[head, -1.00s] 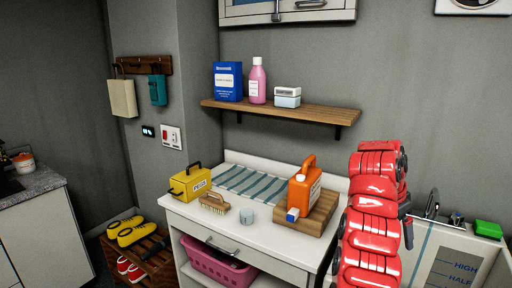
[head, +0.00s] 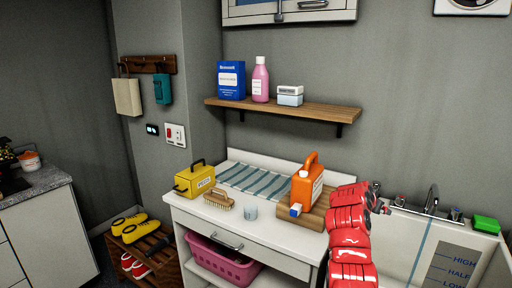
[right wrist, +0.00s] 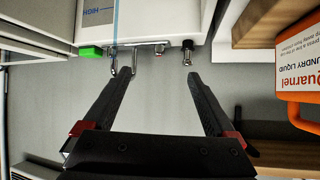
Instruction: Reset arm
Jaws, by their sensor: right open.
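My red right arm rises from the bottom of the head view, and its dark right gripper (head: 380,200) shows at its top, small and partly hidden by the arm. In the right wrist view the right gripper (right wrist: 158,76) has its two black fingers wide apart with nothing between them. The fingers point toward the sink's edge and taps. An orange laundry liquid jug (head: 307,183) stands on a wooden board (head: 318,217), left of the arm. The jug (right wrist: 302,70) also shows at the right of the wrist view, apart from the fingers. My left gripper is not in view.
A white sink (head: 403,234) with a tap (head: 431,199) and green sponge (head: 486,224) lies right of the arm. The counter holds a yellow box (head: 194,181), a brush (head: 218,199) and a cup (head: 250,211). A wooden shelf (head: 285,109) hangs above.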

